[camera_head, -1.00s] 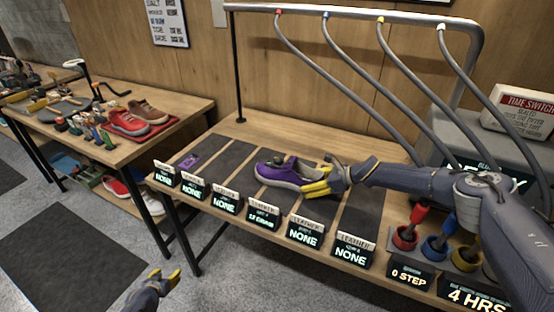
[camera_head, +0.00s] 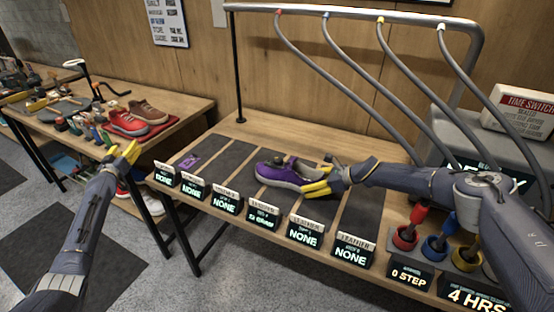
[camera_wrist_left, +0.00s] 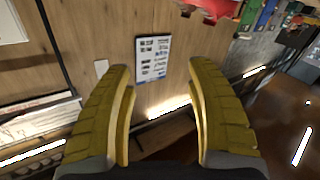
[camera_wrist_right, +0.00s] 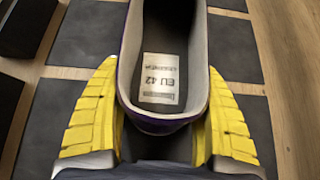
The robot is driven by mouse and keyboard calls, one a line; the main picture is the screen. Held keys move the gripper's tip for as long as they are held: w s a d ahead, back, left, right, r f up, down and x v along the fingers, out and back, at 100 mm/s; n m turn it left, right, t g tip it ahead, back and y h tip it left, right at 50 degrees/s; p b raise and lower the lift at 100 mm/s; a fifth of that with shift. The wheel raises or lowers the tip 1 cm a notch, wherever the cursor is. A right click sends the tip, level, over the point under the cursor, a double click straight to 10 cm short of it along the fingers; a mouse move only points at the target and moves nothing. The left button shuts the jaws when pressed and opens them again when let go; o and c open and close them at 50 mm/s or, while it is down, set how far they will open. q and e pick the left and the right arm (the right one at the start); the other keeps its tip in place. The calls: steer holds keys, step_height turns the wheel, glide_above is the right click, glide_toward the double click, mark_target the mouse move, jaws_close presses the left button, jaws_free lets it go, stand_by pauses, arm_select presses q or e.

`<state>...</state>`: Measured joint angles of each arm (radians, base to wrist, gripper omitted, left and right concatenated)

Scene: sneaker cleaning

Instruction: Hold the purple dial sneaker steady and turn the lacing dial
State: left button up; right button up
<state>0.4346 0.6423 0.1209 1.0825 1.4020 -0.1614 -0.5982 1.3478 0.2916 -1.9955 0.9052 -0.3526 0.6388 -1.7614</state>
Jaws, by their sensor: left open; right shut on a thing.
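The purple sneaker (camera_head: 282,172) lies on a dark mat of the middle table, its heel toward my right gripper. A dark round spot, likely the lacing dial (camera_head: 277,161), shows on its upper; its details are too small to tell. My right gripper (camera_head: 326,182) is shut on the sneaker's heel. In the right wrist view the yellow fingers flank the heel (camera_wrist_right: 160,122), and a label reading EU 42 shows inside. My left gripper (camera_head: 129,154) is open and empty, left of the table and well away from the sneaker. In the left wrist view its fingers (camera_wrist_left: 160,95) stand apart with nothing between them.
Signs (camera_head: 227,202) line the table's front edge. Red, blue and yellow holders (camera_head: 436,248) stand at the right. Grey hoses (camera_head: 365,75) hang from a rack above. A side table (camera_head: 185,112) at left carries red and brown shoes (camera_head: 147,112) and tools.

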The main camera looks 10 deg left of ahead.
arm_select(q)
steer(key=w+d+r+m+h, duration=0.25)
steer(key=w+d+r, duration=0.35)
steer(key=w+d, duration=0.35)
steer(key=w+d+f+m+g+h, duration=0.1)
steer(key=w+d+m+g+h, duration=0.15)
steer(key=d, duration=0.75)
steer(key=w+d+f+m+g+h, duration=0.2)
steer(key=w+d+m+h, duration=0.2)
steer(key=d, duration=0.6)
steer(key=m+g, duration=1.3)
steer(key=m, duration=0.1)
glide_toward(276, 158)
steer(key=shift+t, duration=0.25)
steer(key=x, duration=1)
steer(key=shift+s+d+f, duration=0.1)
steer(key=shift+d+f, duration=0.05)
steer(key=shift+d, duration=0.05)
steer(key=shift+c, duration=0.3)
jaws_close()
